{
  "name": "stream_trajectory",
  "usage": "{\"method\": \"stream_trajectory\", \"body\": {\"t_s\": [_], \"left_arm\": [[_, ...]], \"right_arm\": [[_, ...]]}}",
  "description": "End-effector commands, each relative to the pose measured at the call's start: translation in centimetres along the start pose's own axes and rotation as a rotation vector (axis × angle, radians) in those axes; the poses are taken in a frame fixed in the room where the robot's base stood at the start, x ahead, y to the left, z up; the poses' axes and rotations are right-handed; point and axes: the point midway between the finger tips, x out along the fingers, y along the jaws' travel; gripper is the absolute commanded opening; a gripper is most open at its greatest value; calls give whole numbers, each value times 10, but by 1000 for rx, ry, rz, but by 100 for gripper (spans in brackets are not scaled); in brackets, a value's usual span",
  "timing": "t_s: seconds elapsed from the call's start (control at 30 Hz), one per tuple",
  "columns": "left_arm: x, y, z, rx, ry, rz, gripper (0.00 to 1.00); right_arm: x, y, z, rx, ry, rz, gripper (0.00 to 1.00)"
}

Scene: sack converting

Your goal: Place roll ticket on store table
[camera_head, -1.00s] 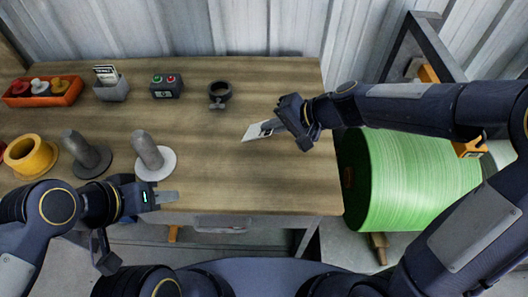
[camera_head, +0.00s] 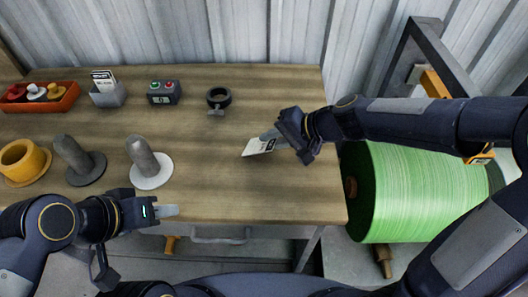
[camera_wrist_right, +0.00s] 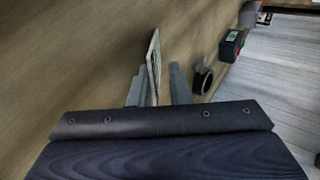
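The roll ticket (camera_head: 257,148) is a small white card with dark print, at the middle of the wooden table (camera_head: 215,185). My right gripper (camera_head: 268,138) is at the card, its fingers slightly apart. In the right wrist view the card (camera_wrist_right: 154,60) shows nearly edge-on between the fingers (camera_wrist_right: 160,85), close to the left one with a narrow gap to the right one. I cannot tell whether the card lies fully flat on the table. My left gripper (camera_head: 168,211) is at the table's front edge, away from the card; its fingers are seen side-on.
A grey holder (camera_head: 108,97) with cards, a button box (camera_head: 164,93), a dark ring (camera_head: 219,98) and a red tray (camera_head: 40,105) stand at the back. Two spindles (camera_head: 147,160) and a yellow spool (camera_head: 22,160) stand left. A green roll (camera_head: 425,190) is right of the table.

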Motion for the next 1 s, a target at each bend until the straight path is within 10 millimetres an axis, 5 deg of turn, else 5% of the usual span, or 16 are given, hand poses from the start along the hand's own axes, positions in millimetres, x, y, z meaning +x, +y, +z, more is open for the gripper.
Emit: {"method": "stream_trajectory", "body": {"t_s": [0.6,1.0], "left_arm": [[-28,13,-14,0,0,0,36],[-29,13,-15,0,0,0,36]], "right_arm": [[-73,-2,-1,1,3,-1,17],[-78,0,0,0,1,0,17]]}}
